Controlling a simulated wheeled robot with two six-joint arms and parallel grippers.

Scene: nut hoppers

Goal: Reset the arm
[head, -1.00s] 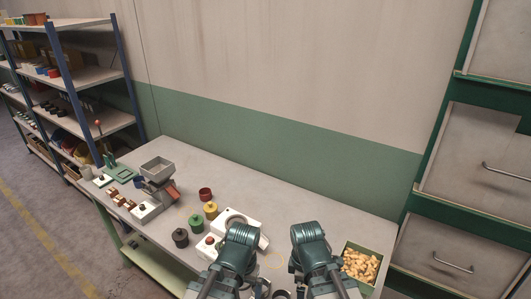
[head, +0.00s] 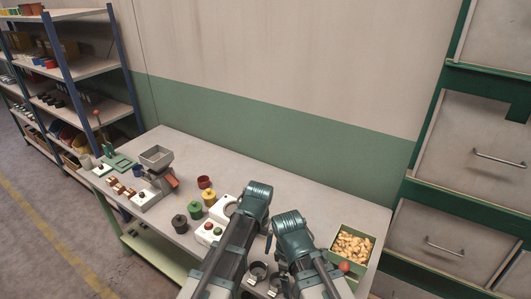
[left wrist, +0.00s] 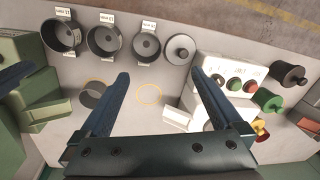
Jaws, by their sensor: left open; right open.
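My left arm reaches over the table's front part in the head view, and its gripper (head: 268,240) is mostly hidden behind its own wrist. In the left wrist view my left gripper (left wrist: 160,76) is open and empty, its two blue fingers apart above the bare tabletop. A thin yellow ring mark (left wrist: 148,93) shows between them. My right arm's wrist (head: 290,220) is close beside the left one in the head view, and its fingers are hidden there. A blue finger at the left edge of the left wrist view (left wrist: 14,76) appears to be the right gripper's.
Labelled grey cups (left wrist: 105,40) stand in a row. A white button box (left wrist: 235,78) and coloured pots (head: 194,210) stand nearby. A grey hopper (head: 156,157) stands further left. A green bin (head: 371,252) of nuts is to the right. The back of the table is clear.

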